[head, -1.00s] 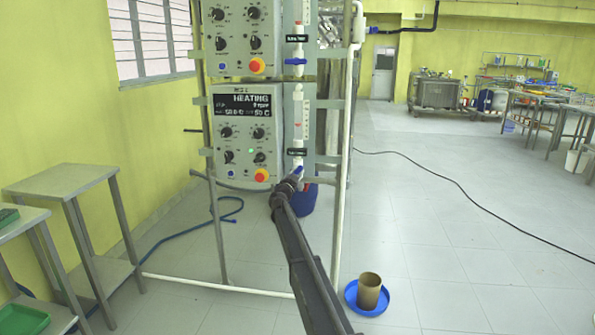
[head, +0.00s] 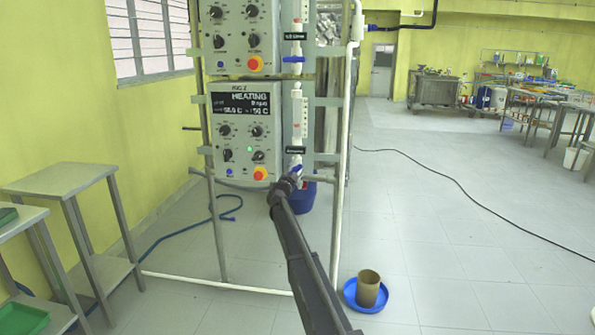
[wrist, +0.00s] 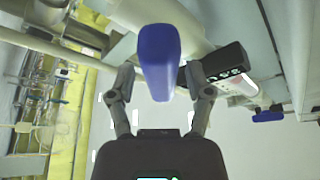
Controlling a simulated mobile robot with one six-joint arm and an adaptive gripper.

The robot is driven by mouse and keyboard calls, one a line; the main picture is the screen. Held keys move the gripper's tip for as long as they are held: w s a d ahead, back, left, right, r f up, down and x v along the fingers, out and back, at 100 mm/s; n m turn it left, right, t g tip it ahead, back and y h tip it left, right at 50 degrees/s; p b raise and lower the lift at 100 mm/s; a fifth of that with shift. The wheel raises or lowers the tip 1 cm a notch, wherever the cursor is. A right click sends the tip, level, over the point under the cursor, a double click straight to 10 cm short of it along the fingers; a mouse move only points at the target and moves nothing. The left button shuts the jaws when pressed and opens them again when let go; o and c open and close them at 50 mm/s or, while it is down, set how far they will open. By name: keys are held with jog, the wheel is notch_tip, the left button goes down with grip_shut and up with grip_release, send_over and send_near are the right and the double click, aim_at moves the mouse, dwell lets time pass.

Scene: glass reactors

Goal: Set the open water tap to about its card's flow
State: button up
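The lower water tap (head: 297,168) has a blue handle on a white vertical pipe beside the lower control box. The handle (wrist: 159,60) fills the middle of the wrist view and points toward me. My gripper (wrist: 160,82) is open, one finger on each side of the handle, with a small gap visible on both sides. In the head view my gripper (head: 284,184) hides part of the tap's surroundings. Above it are a dark label (head: 295,150) and a clear flow tube with a scale (head: 302,112). A red mark shows in the tube; its reading is too small.
A second tap with a blue handle (head: 293,59) is higher on the same rack. The control box (head: 240,130) reads HEATING. A brown pot in a blue dish (head: 352,301) stands on the floor. A blue drum (head: 302,198) stands behind the tap.

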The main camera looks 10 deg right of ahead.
jog(key=shift+n, duration=0.4)
